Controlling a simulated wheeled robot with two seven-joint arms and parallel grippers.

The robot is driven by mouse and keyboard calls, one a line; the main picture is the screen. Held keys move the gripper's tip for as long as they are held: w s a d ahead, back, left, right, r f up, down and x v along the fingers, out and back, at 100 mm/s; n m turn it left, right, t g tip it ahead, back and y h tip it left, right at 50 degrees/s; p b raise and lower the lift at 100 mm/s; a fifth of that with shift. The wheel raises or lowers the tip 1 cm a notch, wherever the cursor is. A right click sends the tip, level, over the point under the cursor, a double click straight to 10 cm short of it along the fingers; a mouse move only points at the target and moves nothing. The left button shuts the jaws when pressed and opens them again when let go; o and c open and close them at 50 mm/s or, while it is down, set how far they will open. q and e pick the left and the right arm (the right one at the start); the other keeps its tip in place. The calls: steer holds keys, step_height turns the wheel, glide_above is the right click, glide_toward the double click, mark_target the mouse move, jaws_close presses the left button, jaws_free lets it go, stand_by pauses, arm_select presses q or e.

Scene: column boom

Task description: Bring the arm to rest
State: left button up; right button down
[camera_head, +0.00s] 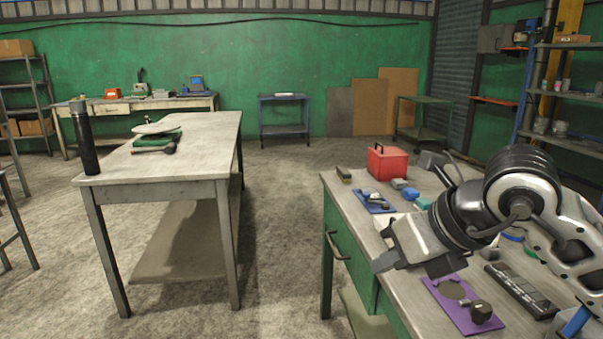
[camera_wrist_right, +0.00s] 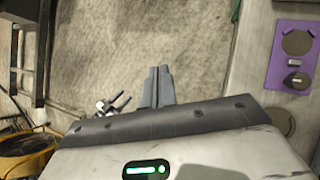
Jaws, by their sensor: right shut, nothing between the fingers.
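My right arm (camera_head: 520,200) reaches in from the right over the green workbench (camera_head: 335,205). Its gripper (camera_head: 384,262) points left and down at the bench's left edge. In the right wrist view the two grey fingers (camera_wrist_right: 157,85) are together with nothing between them, and concrete floor shows beyond them. My left gripper is in neither view.
A purple mat (camera_head: 447,304) lies on the bench below my right arm. A grey table (camera_head: 200,150) with a black bottle (camera_head: 84,140) stands left; open floor lies between.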

steer(key=s+a+r+m+g+y+p, duration=0.25)
steer(key=s+a+g+y, duration=0.25)
steer(key=s+a+y, duration=0.55)
steer(key=w+d+f+m+t+h+p, duration=0.25)
steer(key=w+d+f+m+t, duration=0.2)
steer(key=m+t, duration=0.65)
steer(key=w+d+f+m+t+h+p, duration=0.2)
steer(key=w+d+f+m+t+h, duration=0.3)
steer(key=m, duration=1.1)
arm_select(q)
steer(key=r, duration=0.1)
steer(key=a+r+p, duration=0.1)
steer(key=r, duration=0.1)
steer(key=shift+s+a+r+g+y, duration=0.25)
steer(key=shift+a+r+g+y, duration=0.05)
arm_select(e)
steer(key=s+d+f+m+g+h, duration=0.1)
steer(key=s+f+m+g+h, duration=0.1)
steer(key=s+f, duration=0.3)
steer(key=s+d+f+m+g+h, duration=0.2)
steer(key=s+f+m, duration=0.2)
steer(key=f, duration=0.6)
steer(key=s+d+f+m+g+h, duration=0.1)
steer(key=s+d+f+m+g, duration=0.1)
steer(key=s+f, duration=0.4)
steer(key=shift+s+f+m+g+h, duration=0.2)
steer(key=shift+f+m+g+h, duration=0.2)
steer(key=shift+f+m, duration=0.4)
